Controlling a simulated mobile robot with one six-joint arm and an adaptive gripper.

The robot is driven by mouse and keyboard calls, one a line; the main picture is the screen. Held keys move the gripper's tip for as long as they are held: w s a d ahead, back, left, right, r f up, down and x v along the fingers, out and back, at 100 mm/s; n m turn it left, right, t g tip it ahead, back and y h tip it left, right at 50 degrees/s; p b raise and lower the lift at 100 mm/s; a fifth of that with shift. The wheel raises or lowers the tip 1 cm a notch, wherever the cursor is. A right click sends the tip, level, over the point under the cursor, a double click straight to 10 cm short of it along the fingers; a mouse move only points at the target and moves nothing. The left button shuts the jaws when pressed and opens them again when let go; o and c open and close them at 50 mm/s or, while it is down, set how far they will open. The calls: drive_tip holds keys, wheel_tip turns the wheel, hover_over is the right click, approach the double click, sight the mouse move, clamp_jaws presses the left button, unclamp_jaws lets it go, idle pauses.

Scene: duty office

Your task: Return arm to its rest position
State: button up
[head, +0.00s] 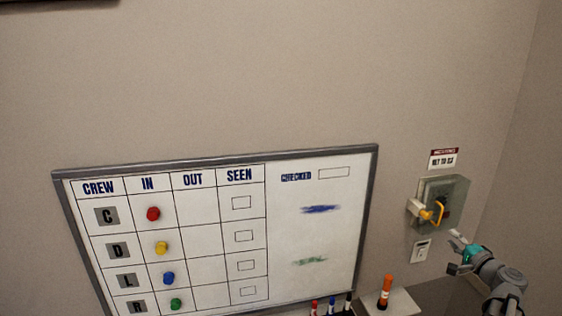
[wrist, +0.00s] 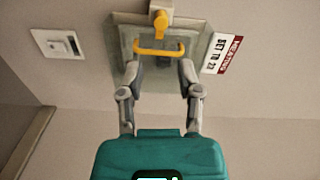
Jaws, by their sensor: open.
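My arm comes in at the lower right of the head view, with my gripper (head: 455,251) just below and right of a wall box. In the wrist view my gripper (wrist: 160,78) is open, its two fingers apart and nothing seen between them. The fingertips point toward the box's yellow handle (wrist: 160,50), and I cannot tell whether they touch it. In the head view the grey wall box (head: 456,193) has the yellow handle (head: 432,214) on its front, with a gap between it and the fingers.
A whiteboard (head: 315,240) with coloured magnets hangs to the left. A small ledge (head: 400,303) with an orange marker (head: 386,288) stands below the box. A switch plate (head: 421,250) and a red-white sign (head: 443,158) are near the box. A wall corner is at right.

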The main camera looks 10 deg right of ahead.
drive_tip(key=w+a+f+n+g+y+b, duration=0.25)
drive_tip(key=a+f, duration=0.35)
drive_tip(key=a, duration=0.3)
drive_tip(key=w+a+f+n+g+y+b, duration=0.1)
drive_tip(key=a+f+n+g+b, duration=0.2)
drive_tip(key=a+f, duration=0.45)
drive_tip(key=w+a+f+n+g+y+b, duration=0.1)
drive_tip(key=a+f+n+g, duration=0.25)
drive_tip(key=a, duration=0.75)
drive_tip(key=s+a+f+n+g+h+b, duration=0.3)
drive_tip(key=s+a+f+g, duration=0.1)
drive_tip(key=a+f, duration=0.3)
drive_tip(key=s+a+f+n+g+h+b, duration=0.3)
drive_tip(key=s+a+f+g+b, duration=0.1)
drive_tip(key=a+f, duration=0.4)
drive_tip(key=shift+s+a+f+g, duration=0.3)
drive_tip(key=shift+s+a+g, duration=0.2)
drive_tip(key=shift+s+a, duration=0.25)
idle(0.4)
